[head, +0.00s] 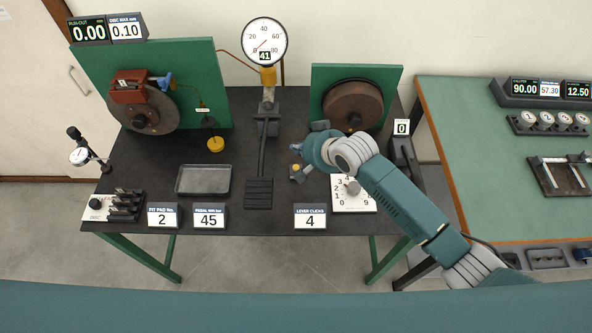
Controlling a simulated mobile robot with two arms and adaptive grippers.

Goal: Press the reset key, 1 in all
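My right gripper (299,172) is mostly hidden under my own teal and grey wrist, above the right half of the black workbench (230,160). Only small grey and yellowish bits show at the wrist's left edge, and I cannot tell gripper from bench part there. Its fingers are not clear, so neither opening nor contact can be told. No key marked reset can be read. A black round knob or button (95,203) sits on a white plate at the bench's left front. My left gripper is not in view.
A numbered dial plate (368,205) lies just below my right wrist. A pedal (258,194), an empty grey tray (204,180), and a gauge (264,41) stand left of it. Green panels with discs (361,106) stand behind. A green bench (480,165) is at right.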

